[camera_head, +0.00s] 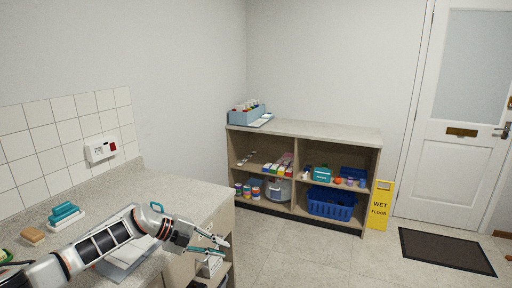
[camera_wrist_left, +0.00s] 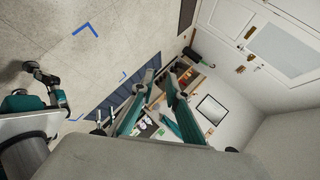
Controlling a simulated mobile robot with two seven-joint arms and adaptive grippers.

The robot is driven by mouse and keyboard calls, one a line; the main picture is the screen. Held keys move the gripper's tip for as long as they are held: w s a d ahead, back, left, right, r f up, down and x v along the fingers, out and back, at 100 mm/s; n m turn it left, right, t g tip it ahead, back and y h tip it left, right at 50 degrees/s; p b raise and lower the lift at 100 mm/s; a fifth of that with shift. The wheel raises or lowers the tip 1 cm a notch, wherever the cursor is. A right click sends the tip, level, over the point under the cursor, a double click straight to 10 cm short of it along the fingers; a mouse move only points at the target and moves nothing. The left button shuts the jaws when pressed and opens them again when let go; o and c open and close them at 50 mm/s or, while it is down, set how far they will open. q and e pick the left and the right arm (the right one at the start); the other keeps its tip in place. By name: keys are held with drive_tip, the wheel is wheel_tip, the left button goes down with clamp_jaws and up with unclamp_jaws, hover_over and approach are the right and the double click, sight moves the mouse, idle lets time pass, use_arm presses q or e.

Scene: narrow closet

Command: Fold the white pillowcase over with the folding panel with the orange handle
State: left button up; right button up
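My left gripper (camera_head: 226,247) reaches in from the left over the counter's front right edge. Its teal-padded fingers are apart and empty, and they also show in the left wrist view (camera_wrist_left: 160,82). A pale grey flat panel or cloth (camera_head: 124,270) lies on the counter under my left forearm, which hides much of it. I cannot tell which part is the white pillowcase and which the folding panel. No orange handle can be made out. My right gripper is not clearly seen in either view.
Teal and white blocks (camera_head: 65,217) and a tan sponge (camera_head: 33,237) lie at the counter's left. A low shelf (camera_head: 310,130) with a blue basket (camera_head: 331,203) stands at the back. A yellow wet-floor sign (camera_head: 379,206) stands beside it. The floor between is clear.

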use_arm(q)
drive_tip(key=s+d+r+n+t+h, duration=0.2)
drive_tip(key=s+d+t, duration=0.15)
drive_tip(key=d, duration=0.25)
drive_tip(key=s+d+r+n+t+h, duration=0.2)
drive_tip(key=d+n+t, duration=0.1)
drive_tip(key=d+t, duration=0.3)
drive_tip(key=s+a+f+n+t+y, duration=0.2)
drive_tip(key=s+a+n+y, duration=0.2)
drive_tip(key=a+n+y, duration=0.45)
drive_tip(key=s+a+f+n+t+y, duration=0.1)
drive_tip(key=s+a+f+n+y, duration=0.35)
drive_tip(key=a, duration=0.65)
drive_tip(key=s+a+f+n+g+y, duration=0.2)
drive_tip(key=s+a+f+g+y, duration=0.15)
drive_tip(key=s+a, duration=0.7)
drive_tip(key=s+a+f+n+g+y, duration=0.25)
drive_tip(key=s+a+g, duration=0.35)
drive_tip(key=s, duration=0.8)
drive_tip(key=w+d+f+n+t+h, duration=0.1)
drive_tip(key=d+f+t+h, duration=0.3)
drive_tip(key=d+f, duration=0.9)
wheel_tip(320, 180, down, 3)
drive_tip(key=shift+d+n+t+h, duration=0.2)
drive_tip(key=shift+n+t+h, duration=0.1)
drive_tip(key=shift+n+h, duration=0.65)
use_arm(e)
drive_tip(key=shift+s+d+f, duration=0.15)
drive_tip(key=shift+s+f, duration=0.05)
